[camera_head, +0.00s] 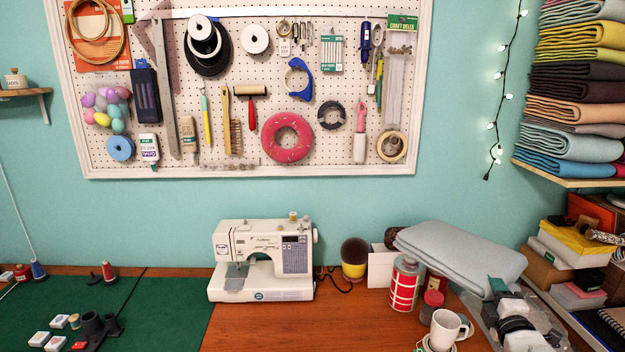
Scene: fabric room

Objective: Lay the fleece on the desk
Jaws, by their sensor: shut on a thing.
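The fleece (455,252) is a folded, pale grey-blue cloth at the right of the head view. My gripper (497,287) is shut on its near right edge. The fleece appears raised above the right side of the desk, slightly tilted, and it covers part of what lies behind it. The desk (330,325) has a reddish-brown wooden top, with a dark green mat (160,320) over its left part. My fingertips are small and partly hidden against the cloth.
A white sewing machine (262,262) stands mid-desk. A red-and-white can (404,283), a white mug (445,328) and a dark-topped yellow pot (354,262) stand near the fleece. Shelves with folded fabrics (570,110) and boxes (565,248) are at right. Bare wood lies in front of the machine.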

